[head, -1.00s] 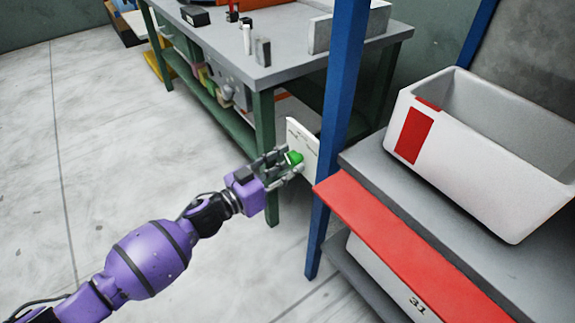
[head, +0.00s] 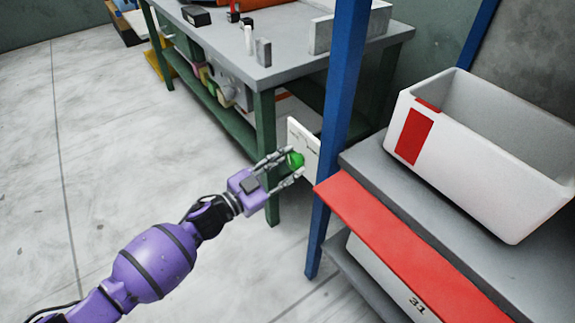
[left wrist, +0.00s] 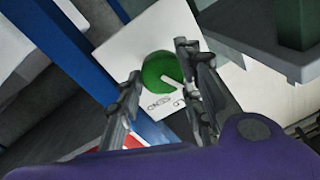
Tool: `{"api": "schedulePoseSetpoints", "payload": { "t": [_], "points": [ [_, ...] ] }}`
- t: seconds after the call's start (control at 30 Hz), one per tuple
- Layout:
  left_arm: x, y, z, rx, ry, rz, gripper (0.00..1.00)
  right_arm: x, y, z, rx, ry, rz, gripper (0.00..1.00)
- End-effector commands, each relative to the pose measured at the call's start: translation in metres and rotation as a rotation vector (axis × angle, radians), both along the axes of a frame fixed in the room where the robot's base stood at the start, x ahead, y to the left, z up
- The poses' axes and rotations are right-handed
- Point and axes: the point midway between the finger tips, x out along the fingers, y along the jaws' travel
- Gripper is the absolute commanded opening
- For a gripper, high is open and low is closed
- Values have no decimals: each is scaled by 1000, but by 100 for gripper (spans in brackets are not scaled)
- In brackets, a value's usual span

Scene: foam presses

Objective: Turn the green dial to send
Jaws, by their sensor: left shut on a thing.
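The green dial (head: 295,160) sits on a white panel (head: 303,138) beside the blue post. My left gripper (head: 286,168) is shut on the dial, with one finger on each side of it. In the left wrist view the dial (left wrist: 158,68) shows between the two fingers, on its white plate (left wrist: 135,45). A pale pointer bar crosses the dial's lower right part. Printed letters that look like SEND (left wrist: 158,103) lie just below the dial, with another label partly hidden by the right finger. My right gripper is in neither view.
A blue post (head: 343,90) stands right beside the panel. A red-edged shelf (head: 395,235) with a white bin (head: 450,185) is at the right. A green-legged workbench (head: 262,75) stands behind. The floor at the left is clear.

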Motion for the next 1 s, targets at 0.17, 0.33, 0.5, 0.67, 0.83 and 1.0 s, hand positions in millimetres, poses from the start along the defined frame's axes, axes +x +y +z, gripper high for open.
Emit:
{"api": "schedulePoseSetpoints", "payload": {
  "t": [0.17,0.33,0.5,0.67,0.83,1.0],
  "points": [
    [-3,-4,-3,94,-134,-9,8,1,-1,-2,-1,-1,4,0],
    [-3,-4,-5,191,-265,-10,8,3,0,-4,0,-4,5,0],
    [-3,-4,-6,286,-396,-10,8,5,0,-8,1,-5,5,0],
    [-3,-4,-8,373,-519,-11,8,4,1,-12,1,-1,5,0],
    [-2,-3,-10,469,-649,-12,8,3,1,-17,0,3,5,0],
    [-1,-3,-11,561,-774,-13,8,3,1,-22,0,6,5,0]
  ]
}}
